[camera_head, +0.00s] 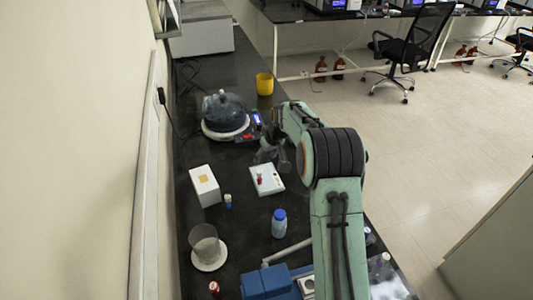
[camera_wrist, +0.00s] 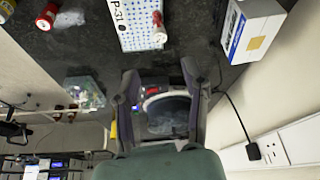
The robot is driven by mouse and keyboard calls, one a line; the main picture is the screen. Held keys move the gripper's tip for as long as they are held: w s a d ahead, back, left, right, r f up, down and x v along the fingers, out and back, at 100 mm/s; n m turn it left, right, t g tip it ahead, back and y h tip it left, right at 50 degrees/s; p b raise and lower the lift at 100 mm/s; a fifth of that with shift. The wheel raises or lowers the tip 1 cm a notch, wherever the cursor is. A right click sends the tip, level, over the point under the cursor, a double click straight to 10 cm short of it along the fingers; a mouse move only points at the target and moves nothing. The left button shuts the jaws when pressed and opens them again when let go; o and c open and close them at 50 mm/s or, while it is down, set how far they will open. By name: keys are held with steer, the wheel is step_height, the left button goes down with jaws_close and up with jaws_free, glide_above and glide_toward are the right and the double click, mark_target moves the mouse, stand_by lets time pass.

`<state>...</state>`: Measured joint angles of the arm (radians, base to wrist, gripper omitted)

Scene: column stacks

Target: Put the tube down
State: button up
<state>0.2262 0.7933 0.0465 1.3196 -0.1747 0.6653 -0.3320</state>
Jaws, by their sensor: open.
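A small tube with a red cap (camera_head: 259,178) stands on the white rack (camera_head: 270,188) on the dark bench. The wrist view also shows the red-capped tube (camera_wrist: 159,28) on the white, dotted rack (camera_wrist: 136,38) marked "P-31". My gripper (camera_head: 272,157) is just behind the rack in the head view. In the wrist view, my gripper (camera_wrist: 160,78) has its fingers spread, with nothing held between them. The tube is apart from the fingers. Its lower part is too small to make out.
A white box (camera_head: 204,186) and a small blue vial (camera_head: 228,202) stand left of the rack. A blue-capped bottle (camera_head: 279,223) and a beaker (camera_head: 207,246) are nearer. A heating device (camera_head: 226,122) and yellow cup (camera_head: 264,84) stand farther back.

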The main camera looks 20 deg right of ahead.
steer(key=s+a+r+g, duration=0.1)
steer(key=s+a+r, duration=0.2)
steer(key=s+r, duration=0.45)
steer(key=s+a+r+g, duration=0.1)
steer(key=s+a+r, duration=0.25)
steer(key=s, duration=0.75)
steer(key=s+a+f+m+g, duration=0.1)
steer(key=s+g, duration=0.1)
steer(key=s, duration=2)
steer(key=shift+s+a+f+m+g, duration=0.3)
steer(key=shift+s+f+m, duration=0.05)
steer(key=shift+s+m, duration=0.05)
